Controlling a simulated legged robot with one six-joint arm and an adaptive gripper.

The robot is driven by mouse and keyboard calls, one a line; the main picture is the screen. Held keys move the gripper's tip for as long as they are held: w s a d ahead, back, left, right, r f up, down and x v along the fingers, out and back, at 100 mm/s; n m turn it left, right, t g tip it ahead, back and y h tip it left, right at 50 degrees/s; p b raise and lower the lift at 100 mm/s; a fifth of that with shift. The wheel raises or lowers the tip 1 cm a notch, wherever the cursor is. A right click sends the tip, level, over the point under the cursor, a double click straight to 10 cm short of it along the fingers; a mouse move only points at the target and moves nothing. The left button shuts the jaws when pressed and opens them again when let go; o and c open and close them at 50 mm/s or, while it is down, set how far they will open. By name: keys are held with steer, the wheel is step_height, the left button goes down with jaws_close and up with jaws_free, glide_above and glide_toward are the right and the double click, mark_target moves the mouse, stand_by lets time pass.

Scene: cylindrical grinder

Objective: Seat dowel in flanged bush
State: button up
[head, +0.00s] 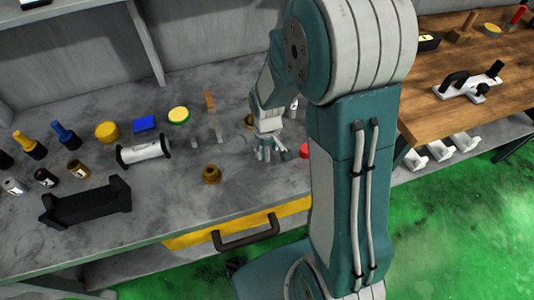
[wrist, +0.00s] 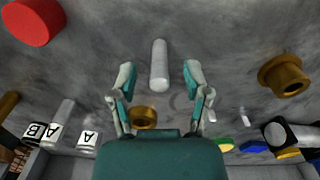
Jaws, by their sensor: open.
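A pale grey dowel (wrist: 160,65) shows in the wrist view between and slightly beyond the open fingertips of my gripper (wrist: 158,80). Neither finger visibly touches it, and I cannot tell whether it stands or lies. In the head view my gripper (head: 270,153) is low over the grey bench and the dowel cannot be made out for certain. A brass flanged bush (head: 211,174) sits on the bench to the left of my gripper; a brass bush (wrist: 283,75) shows at the right of the wrist view.
A red round part (head: 304,151) lies right of my gripper, also in the wrist view (wrist: 32,20). Small grey pins (head: 219,133), a black-ended cylinder (head: 144,151), and a black cradle (head: 88,202) stand left. Bench between bush and gripper is mostly clear.

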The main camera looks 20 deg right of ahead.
steer(key=shift+f, duration=0.1)
steer(key=shift+c, duration=0.3)
jaws_close()
steer(key=shift+r, duration=0.3)
step_height(320, 180, up, 2)
steer(key=shift+w+r, duration=0.1)
steer(key=shift+r, duration=0.05)
steer(key=s+r, duration=1)
steer(key=s, duration=0.4)
steer(key=shift+s, duration=0.15)
